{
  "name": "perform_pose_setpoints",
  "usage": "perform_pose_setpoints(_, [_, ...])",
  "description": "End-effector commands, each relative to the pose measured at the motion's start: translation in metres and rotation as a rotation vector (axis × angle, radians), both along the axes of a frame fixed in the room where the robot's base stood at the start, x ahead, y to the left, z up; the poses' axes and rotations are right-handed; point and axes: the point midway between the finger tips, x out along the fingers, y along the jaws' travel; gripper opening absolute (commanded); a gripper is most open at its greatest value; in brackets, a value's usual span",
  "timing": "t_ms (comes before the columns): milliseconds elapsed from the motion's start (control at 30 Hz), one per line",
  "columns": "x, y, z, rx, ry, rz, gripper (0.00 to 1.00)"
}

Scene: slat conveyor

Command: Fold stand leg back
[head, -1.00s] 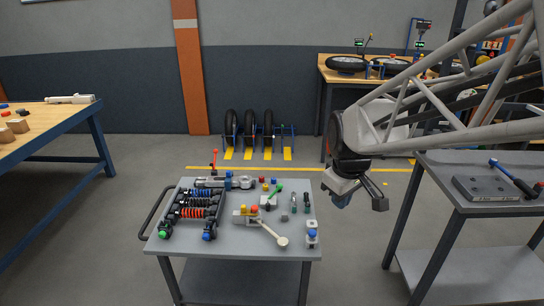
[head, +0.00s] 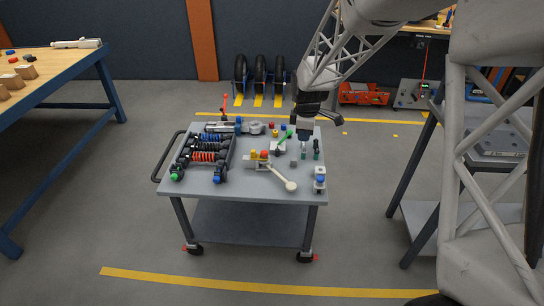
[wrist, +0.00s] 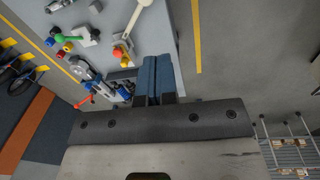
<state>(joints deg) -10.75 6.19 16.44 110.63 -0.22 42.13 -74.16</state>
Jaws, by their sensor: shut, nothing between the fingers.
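What looks like the stand leg (head: 279,177) is a cream bar with a round foot at its front right end. It runs from a small bracket (head: 257,164) with a yellow and an orange-red knob on the grey cart top. In the wrist view the leg (wrist: 136,20) points up from the bracket and is cut off by the top edge. My gripper (head: 303,153) hangs over the cart's right side, behind the leg and apart from it. In the wrist view its blue-padded fingers (wrist: 157,62) are together with nothing between them.
The cart top (head: 240,186) also carries a rack of coil springs (head: 207,150), a green-handled clamp (head: 282,142) and a white-and-blue block (head: 320,180) at the front right. Wooden-topped bench (head: 50,65) stands left. The floor in front is clear.

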Motion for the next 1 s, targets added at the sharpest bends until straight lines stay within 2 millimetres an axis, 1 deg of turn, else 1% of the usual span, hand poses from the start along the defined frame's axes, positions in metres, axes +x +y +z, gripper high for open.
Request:
perform_pose_setpoints(33, [0.01,0.007,-0.012,-0.003,0.007,0.039,0.0])
perform_pose_setpoints(200, [0.038,0.026,-0.05,-0.014,0.019,0.178,0.0])
perform_pose_setpoints(367, [0.062,0.045,-0.088,-0.023,0.03,0.309,0.0])
perform_pose_setpoints(500, [0.081,0.062,-0.123,-0.029,0.04,0.423,0.0])
perform_pose_setpoints(567, [0.088,0.069,-0.139,-0.031,0.045,0.471,0.0])
perform_pose_setpoints(800, [0.113,0.097,-0.202,-0.04,0.06,0.661,0.0])
perform_pose_setpoints(900, [0.119,0.106,-0.223,-0.041,0.065,0.722,0.0])
perform_pose_setpoints(1000, [0.123,0.112,-0.238,-0.043,0.068,0.768,0.0])
